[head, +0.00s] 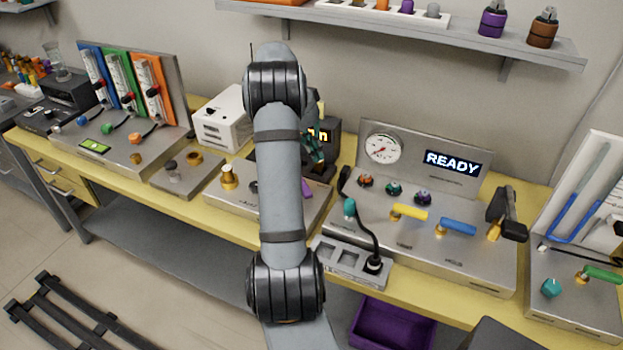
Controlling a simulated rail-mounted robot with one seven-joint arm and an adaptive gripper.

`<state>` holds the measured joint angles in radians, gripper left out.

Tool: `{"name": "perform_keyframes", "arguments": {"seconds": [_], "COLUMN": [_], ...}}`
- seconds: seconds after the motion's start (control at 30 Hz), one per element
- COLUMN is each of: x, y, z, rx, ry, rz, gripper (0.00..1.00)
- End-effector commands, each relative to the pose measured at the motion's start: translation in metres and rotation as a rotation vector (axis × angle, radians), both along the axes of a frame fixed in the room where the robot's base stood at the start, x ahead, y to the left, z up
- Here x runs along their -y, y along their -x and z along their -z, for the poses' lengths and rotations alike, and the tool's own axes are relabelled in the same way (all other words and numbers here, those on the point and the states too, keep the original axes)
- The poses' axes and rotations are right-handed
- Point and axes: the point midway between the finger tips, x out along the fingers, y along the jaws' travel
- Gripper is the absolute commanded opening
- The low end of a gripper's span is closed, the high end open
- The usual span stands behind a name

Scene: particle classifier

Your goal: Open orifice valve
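No label that I can read names the orifice valve. Lever valves that show are one with a yellow handle (410,212) and one with a blue handle (457,227) on the middle-right steel panel. Another with a green handle (603,274) is on the far-right panel. The two on the middle-right panel have their levers lying roughly left to right. My arm rises through the middle of the view. What seems to be my gripper (315,150) shows only in part behind the arm, near a dark box with a yellow display. Its fingers are too hidden to read. No valve is near it.
The middle-right panel has a dial gauge (382,148), a READY screen (453,163) and a black cable to a socket block. A black-handled clamp (507,215) stands at its right. A U-tube board (590,190) stands far right. A shelf (420,30) hangs above.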

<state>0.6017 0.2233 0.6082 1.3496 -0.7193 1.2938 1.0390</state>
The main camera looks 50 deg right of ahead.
Motion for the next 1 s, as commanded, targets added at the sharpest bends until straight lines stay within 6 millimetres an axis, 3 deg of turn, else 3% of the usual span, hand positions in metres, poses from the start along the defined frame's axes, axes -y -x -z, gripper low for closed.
{"name": "perform_keyframes", "arguments": {"seconds": [0.2, 0.37, 0.77, 1.0], "x": [0.001, 0.005, 0.028, 0.002], "y": [0.001, 0.005, 0.018, 0.002], "z": [0.002, 0.018, 0.093, 0.093], "rx": [-0.002, -0.006, -0.007, -0.004], "ry": [-0.001, -0.005, -0.006, -0.002], "rz": [0.000, -0.001, -0.001, -0.004], "gripper": [0.00, 0.00, 0.00, 0.00]}}
